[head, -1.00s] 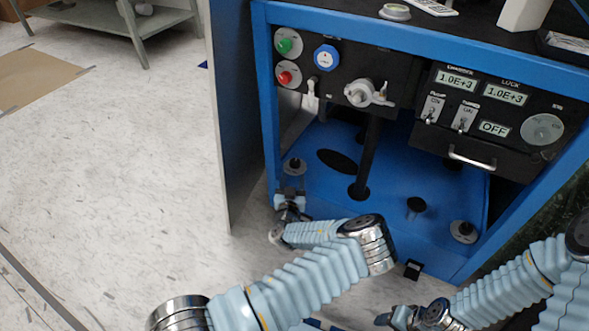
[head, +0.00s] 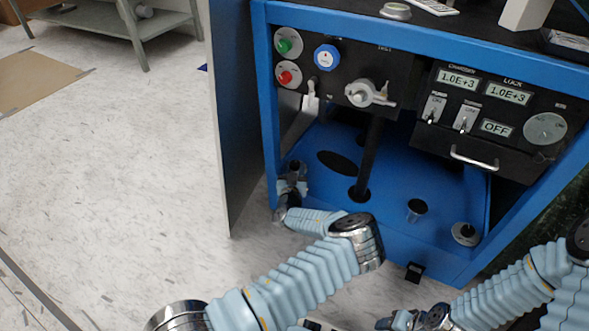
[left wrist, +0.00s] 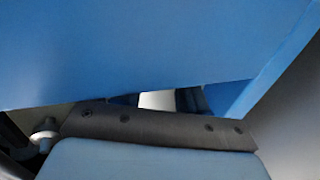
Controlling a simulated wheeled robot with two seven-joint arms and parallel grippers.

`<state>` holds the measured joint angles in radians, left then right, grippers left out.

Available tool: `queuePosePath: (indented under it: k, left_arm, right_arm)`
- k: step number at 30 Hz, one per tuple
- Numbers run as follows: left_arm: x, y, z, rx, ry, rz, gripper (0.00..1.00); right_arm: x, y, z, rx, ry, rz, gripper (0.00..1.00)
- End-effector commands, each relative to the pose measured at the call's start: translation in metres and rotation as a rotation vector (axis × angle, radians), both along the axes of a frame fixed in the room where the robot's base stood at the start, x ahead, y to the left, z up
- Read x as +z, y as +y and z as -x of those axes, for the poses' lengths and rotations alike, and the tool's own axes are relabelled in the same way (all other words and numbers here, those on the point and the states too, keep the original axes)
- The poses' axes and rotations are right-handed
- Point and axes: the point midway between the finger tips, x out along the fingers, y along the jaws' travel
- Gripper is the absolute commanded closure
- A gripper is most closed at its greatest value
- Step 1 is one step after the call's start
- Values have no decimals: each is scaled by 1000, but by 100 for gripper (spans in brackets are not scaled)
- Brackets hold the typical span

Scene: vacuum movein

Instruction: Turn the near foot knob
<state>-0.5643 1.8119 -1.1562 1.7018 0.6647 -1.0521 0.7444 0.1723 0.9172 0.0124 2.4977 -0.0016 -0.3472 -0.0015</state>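A foot knob (head: 297,166), dark-topped, stands at the front left corner of the blue cabinet's floor in the head view. My left gripper (head: 293,179) is right at it, just on its near side, and hides its lower part. I cannot tell whether the fingers touch it or how far apart they are. Another foot knob (head: 466,231), dark on a pale round base, stands at the front right corner, clear of both arms. The left wrist view is mostly blue panel (left wrist: 140,50). My right gripper (head: 394,321) is low at the bottom edge, away from the cabinet; its fingers are unclear.
The blue cabinet frame (head: 268,110) and open door (head: 233,130) stand close left of my left gripper. A short cylinder (head: 417,208) and a dark vertical post (head: 370,155) stand on the cabinet floor. Above are a valve handle (head: 366,94) and a control panel (head: 490,105).

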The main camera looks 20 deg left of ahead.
Motion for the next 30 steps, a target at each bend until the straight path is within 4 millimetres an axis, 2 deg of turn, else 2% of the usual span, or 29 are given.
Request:
queuePosePath:
  k: [4,9,15,24,25,27,30]
  left_arm:
    - [3,3,0,-32,1,-2,89]
    - [0,9,2,-155,9,5,89]
    - [-1,7,2,-240,3,3,89]
    - [-1,5,2,-250,2,1,89]
    - [-1,5,2,-250,2,1,55]
    - [-1,5,2,-250,2,1,48]
    - [-1,5,2,-250,1,0,48]
  right_arm:
    - [7,0,0,0,1,0,48]
    - [19,0,1,2,3,-1,48]
    - [22,0,1,3,4,-1,48]
    - [21,0,1,3,4,-1,48]
    - [21,0,1,3,4,-1,48]
    - [21,0,1,3,4,-1,48]
    - [21,0,1,3,4,-1,48]
